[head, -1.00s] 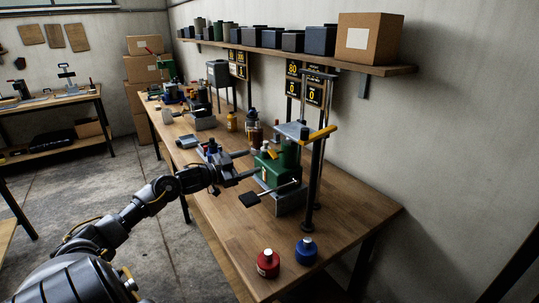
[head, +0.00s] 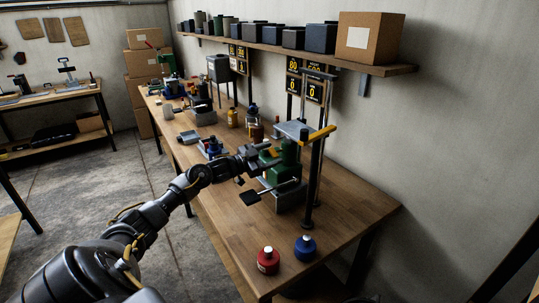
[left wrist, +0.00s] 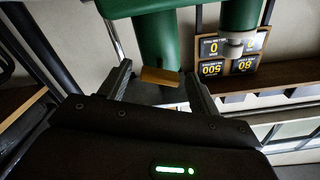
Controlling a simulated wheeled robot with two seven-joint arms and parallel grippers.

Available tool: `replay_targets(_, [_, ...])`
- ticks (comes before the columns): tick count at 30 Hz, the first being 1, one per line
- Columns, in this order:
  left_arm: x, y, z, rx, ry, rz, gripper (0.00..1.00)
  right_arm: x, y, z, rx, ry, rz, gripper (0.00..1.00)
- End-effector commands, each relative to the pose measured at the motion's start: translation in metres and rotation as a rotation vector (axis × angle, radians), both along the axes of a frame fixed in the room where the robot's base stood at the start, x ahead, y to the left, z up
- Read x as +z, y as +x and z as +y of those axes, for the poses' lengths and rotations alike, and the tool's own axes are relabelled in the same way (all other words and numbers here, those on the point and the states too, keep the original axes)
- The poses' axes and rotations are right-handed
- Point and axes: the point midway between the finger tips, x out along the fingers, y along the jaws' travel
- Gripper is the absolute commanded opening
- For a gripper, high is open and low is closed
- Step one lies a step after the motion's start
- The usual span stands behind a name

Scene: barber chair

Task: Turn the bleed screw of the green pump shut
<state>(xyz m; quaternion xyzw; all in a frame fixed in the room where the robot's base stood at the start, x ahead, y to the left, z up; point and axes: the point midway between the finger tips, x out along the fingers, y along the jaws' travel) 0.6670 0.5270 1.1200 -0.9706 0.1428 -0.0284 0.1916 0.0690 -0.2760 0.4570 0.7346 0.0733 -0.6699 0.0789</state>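The green pump (head: 289,153) stands on a grey base on the workbench, under a tall frame with a yellow bar. My left gripper (head: 265,156) is at the pump's left side in the head view and hides part of it. In the left wrist view its two fingers (left wrist: 158,78) are apart. A green cylinder (left wrist: 156,38) of the pump ends in a flat brass-coloured piece (left wrist: 160,77) that shows between the fingertips. This piece may be the bleed screw. Contact cannot be told. My right gripper is not in view.
A black-padded lever (head: 250,197) sticks out from the pump toward the bench's front. A red bottle (head: 268,260) and a blue bottle (head: 305,249) stand near the bench's near end. Grey trays and bottles stand farther back. The shelf (head: 370,70) holds boxes above.

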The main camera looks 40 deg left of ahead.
Motion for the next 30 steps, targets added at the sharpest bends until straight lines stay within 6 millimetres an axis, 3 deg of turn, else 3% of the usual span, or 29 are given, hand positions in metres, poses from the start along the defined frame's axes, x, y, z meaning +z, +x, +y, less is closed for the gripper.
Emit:
replay_targets(1, [0.000,0.000,0.000,0.000,0.000,0.000,0.56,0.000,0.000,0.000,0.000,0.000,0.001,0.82])
replay_targets(10, [0.000,0.000,0.000,0.000,0.000,0.000,0.19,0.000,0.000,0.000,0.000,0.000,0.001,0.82])
replay_targets(20, [-0.002,0.000,0.000,-0.001,0.056,-0.016,0.19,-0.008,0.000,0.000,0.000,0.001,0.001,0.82])
replay_targets(30, [-0.005,0.000,0.000,-0.001,0.301,-0.091,0.19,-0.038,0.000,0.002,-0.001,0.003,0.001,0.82])
